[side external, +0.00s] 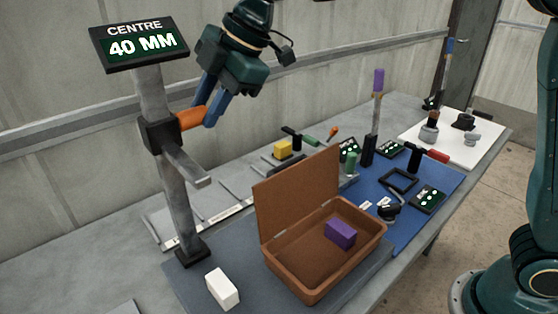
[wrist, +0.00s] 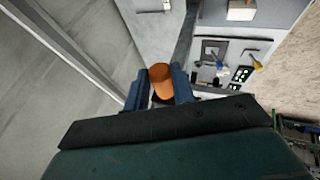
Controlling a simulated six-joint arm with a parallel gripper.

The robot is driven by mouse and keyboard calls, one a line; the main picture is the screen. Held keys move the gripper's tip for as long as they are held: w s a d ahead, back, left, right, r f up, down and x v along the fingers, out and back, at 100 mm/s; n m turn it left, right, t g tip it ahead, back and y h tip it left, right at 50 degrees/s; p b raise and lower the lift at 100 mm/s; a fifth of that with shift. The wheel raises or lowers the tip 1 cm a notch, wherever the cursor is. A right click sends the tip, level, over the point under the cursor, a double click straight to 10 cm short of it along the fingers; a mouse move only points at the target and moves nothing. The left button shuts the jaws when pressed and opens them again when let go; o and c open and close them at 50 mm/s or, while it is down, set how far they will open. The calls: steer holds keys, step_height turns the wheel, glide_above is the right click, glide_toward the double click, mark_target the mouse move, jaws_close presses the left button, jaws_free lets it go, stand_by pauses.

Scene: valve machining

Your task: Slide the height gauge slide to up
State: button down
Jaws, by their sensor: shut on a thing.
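The height gauge stands at the left in the side external view as a grey upright column (side external: 180,205) on a dark foot. Its slide (side external: 160,134) is a dark block around the column, fairly high up, with a grey arm (side external: 187,164) pointing to the lower right. An orange handle (side external: 193,119) sticks out of the slide to the right; it also shows in the wrist view (wrist: 160,74). My gripper (side external: 212,112) is shut on the orange handle, one blue finger on each side in the wrist view. A display (side external: 140,43) on top of the column reads "CENTRE 40 MM".
An open brown box (side external: 318,270) with a purple block (side external: 340,233) inside stands right of the gauge's foot. A white block (side external: 222,289) lies in front. A blue mat (side external: 425,213) holds several small tools. A wall stands behind the bench.

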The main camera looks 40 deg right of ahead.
steer(key=shift+r, duration=2.9)
steer(key=c, duration=1.2)
jaws_free()
steer(key=shift+o, duration=0.2)
steer(key=v, duration=0.7)
steer(key=shift+r, duration=0.15)
steer(key=shift+s+d, duration=0.15)
